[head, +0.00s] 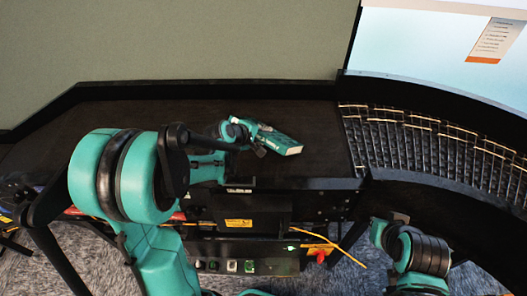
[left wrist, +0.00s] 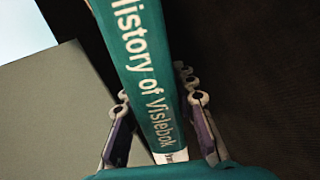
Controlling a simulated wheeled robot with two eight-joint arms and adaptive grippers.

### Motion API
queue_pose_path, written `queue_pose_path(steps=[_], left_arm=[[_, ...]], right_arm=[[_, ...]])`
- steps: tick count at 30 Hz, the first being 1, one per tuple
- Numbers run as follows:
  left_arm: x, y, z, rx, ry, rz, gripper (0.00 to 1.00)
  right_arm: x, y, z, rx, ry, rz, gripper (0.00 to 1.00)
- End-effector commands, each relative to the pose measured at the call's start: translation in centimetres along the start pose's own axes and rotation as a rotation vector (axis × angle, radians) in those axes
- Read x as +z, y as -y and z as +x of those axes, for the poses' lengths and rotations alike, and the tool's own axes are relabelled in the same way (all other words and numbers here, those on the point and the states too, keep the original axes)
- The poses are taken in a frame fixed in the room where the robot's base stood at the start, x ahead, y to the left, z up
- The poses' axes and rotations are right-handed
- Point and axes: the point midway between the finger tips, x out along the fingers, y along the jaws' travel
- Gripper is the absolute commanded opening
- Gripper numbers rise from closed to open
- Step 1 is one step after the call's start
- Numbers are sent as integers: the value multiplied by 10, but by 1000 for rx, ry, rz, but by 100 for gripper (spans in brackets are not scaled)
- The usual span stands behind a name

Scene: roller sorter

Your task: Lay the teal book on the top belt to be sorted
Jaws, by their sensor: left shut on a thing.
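The teal book (head: 281,142) is over the dark top belt (head: 315,118) in the head view, near its front half. Its spine, reading "History of Vislebok", fills the middle of the left wrist view (left wrist: 147,75). My left gripper (head: 259,143) is shut on the book, with a finger on each side of it in the left wrist view (left wrist: 163,130). I cannot tell whether the book touches the belt. My right arm shows at the lower right of the head view, but its fingers are not visible.
A curved roller track (head: 435,148) joins the belt on the right. A dark raised rail (head: 210,90) runs along the belt's back edge. A control panel with a yellow label (head: 238,223) is below the front edge. The belt around the book looks clear.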

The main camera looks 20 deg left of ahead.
Motion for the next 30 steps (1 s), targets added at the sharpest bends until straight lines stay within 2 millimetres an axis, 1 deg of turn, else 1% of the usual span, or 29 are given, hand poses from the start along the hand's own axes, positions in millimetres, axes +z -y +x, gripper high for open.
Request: queue_pose_path(steps=[2, 3, 4, 17, 20, 30], left_arm=[[0, -1, 0, 1, 0, -1, 0], [0, 0, 0, 0, 0, 0, 37], [0, 0, 0, 0, 0, 0, 41], [0, 0, 0, 1, -1, 0, 41], [0, -1, -3, 0, -1, -1, 41], [0, -2, -46, 0, -1, -1, 41]], right_arm=[[0, 0, 0, 0, 0, 0, 0], [0, 0, 0, 0, 0, 0, 0], [0, 0, 0, 0, 0, 0, 0], [0, 0, 0, 0, 0, 0, 0], [-1, 0, -2, 0, 0, 0, 0], [-14, 0, -20, 0, 0, 0, 0]])
